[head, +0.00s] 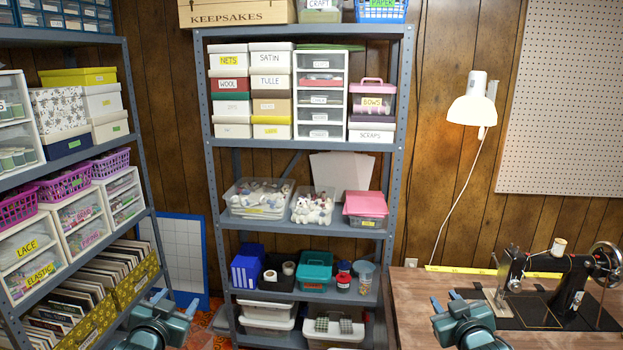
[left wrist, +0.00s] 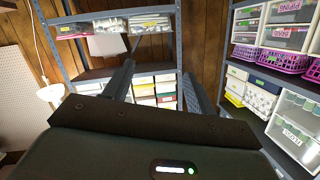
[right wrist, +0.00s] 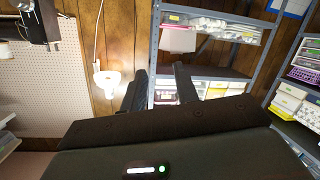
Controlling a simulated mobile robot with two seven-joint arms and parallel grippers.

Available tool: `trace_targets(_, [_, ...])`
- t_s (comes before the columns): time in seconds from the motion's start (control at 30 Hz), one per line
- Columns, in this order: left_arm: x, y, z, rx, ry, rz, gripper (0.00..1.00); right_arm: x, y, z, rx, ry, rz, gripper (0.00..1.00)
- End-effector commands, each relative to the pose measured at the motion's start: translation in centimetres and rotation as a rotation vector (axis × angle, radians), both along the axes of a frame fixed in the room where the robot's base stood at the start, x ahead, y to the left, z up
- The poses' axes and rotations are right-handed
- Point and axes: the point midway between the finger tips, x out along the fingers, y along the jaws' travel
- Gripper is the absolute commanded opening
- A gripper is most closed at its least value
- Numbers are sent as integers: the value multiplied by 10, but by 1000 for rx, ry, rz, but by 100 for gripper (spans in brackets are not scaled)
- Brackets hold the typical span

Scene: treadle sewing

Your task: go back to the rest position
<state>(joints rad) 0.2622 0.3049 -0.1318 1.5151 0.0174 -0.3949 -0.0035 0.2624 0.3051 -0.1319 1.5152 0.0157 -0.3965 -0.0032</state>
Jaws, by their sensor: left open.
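My left gripper (head: 175,302) shows at the bottom left of the head view, in front of the shelves. Its two fingers stand apart in the left wrist view (left wrist: 158,88), with nothing between them. My right gripper (head: 459,299) shows at the bottom right of the head view, by the left part of the wooden table (head: 415,288). Its fingers are also apart in the right wrist view (right wrist: 161,88), with nothing held. Neither gripper appears to touch anything.
A black sewing machine (head: 573,275) stands on the table, right of my right gripper. A grey shelf unit (head: 397,150) with boxes and bins stands ahead. Another loaded shelf (head: 137,130) is on the left. A white lamp (head: 472,110) hangs at the wall.

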Motion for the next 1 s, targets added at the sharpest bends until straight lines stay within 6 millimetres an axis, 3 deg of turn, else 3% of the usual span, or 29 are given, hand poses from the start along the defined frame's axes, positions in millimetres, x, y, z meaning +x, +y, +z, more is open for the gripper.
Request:
trace_targets(0.03, [-22,-15,-26,-12,39,-23,56,-22,15,-26,14,39,23,30])
trace_targets(0.17, [-86,-53,-80,-55,132,-77,56,-86,53,-80,56,132,78,30])
trace_targets(0.23, [-128,-74,-106,-87,188,-106,56,-128,74,-106,87,187,106,30])
trace_targets(0.37, [-207,-109,-138,-154,286,-144,56,-207,109,-137,156,285,145,30])
trace_targets(0.5, [-275,-135,-150,-222,368,-163,56,-275,135,-150,223,367,163,30])
trace_targets(0.6, [-306,-145,-152,-256,404,-166,56,-306,146,-152,257,404,166,30])
trace_targets(0.7, [-322,-151,-151,-273,425,-168,56,-322,151,-151,275,424,167,30])
trace_targets(1.0, [-327,-152,-152,-280,433,-168,56,-327,153,-151,282,431,168,30])
